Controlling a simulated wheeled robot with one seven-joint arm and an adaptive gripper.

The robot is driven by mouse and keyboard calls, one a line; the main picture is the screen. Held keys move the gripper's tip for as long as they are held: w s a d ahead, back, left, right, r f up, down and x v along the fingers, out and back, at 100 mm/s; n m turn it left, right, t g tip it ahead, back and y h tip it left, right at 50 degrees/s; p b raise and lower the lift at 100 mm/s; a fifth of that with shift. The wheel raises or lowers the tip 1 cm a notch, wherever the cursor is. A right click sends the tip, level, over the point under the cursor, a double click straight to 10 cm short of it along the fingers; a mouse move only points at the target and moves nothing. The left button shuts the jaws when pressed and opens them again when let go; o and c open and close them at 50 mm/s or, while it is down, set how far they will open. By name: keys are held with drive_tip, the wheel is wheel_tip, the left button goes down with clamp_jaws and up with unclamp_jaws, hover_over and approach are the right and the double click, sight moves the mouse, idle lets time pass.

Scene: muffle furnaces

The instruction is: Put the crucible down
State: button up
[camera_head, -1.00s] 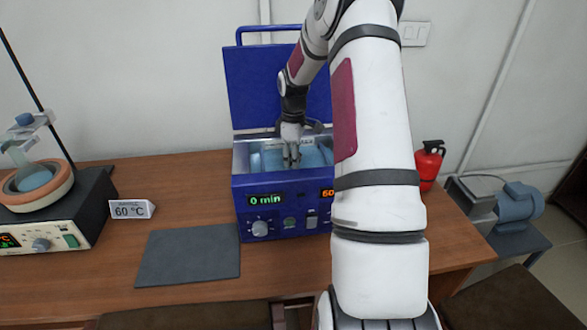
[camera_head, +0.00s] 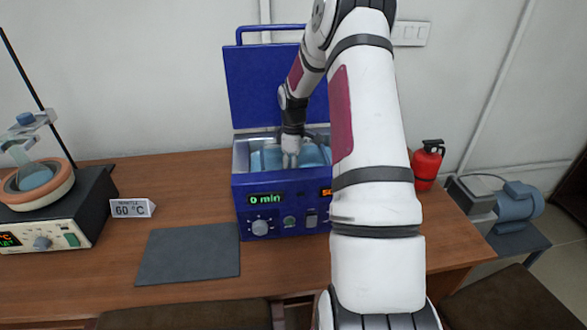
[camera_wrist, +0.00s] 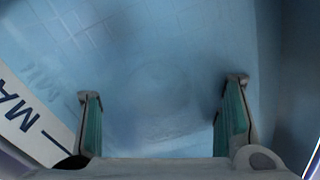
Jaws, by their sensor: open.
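My gripper (camera_head: 290,161) reaches down into the open blue bath (camera_head: 262,185), which has a pale blue inside. In the wrist view its two teal-padded fingers (camera_wrist: 162,98) stand wide apart, with nothing clearly seen between them. A faint round outline (camera_wrist: 160,85) shows on the pale blue surface beyond the fingertips; I cannot tell whether it is the crucible. No crucible can be made out for certain in either view.
The bath's raised lid (camera_head: 265,85) stands behind my gripper. A dark grey mat (camera_head: 190,253) lies bare on the table at front left. A "60 °C" sign (camera_head: 131,208) and a heater with a flask (camera_head: 45,215) stand left. A red extinguisher (camera_head: 427,165) stands right.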

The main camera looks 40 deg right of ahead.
drive_tip(key=shift+r, duration=0.1)
wheel_tip(320, 180, up, 12)
drive_tip(key=b, duration=0.1)
drive_tip(key=s+a+r+m+h, duration=0.1)
drive_tip(key=a+r, duration=0.7)
drive_tip(key=a, duration=0.2)
drive_tip(key=s+a+r+m+t, duration=0.2)
drive_tip(key=s+a+r, duration=0.3)
drive_tip(key=a, duration=0.4)
drive_tip(key=s+a+r+m+t, duration=0.1)
drive_tip(key=s+a+r, duration=0.2)
drive_tip(key=s+a, duration=0.5)
drive_tip(key=s+a+f+m+t+y, duration=0.1)
drive_tip(key=s+a+m+t, duration=0.1)
drive_tip(key=s+a, duration=0.4)
drive_tip(key=s, duration=0.3)
drive_tip(key=shift+s+a+f, duration=0.3)
drive_tip(key=shift+s+f, duration=0.05)
drive_tip(key=shift+f, duration=0.05)
drive_tip(key=shift+d, duration=0.1)
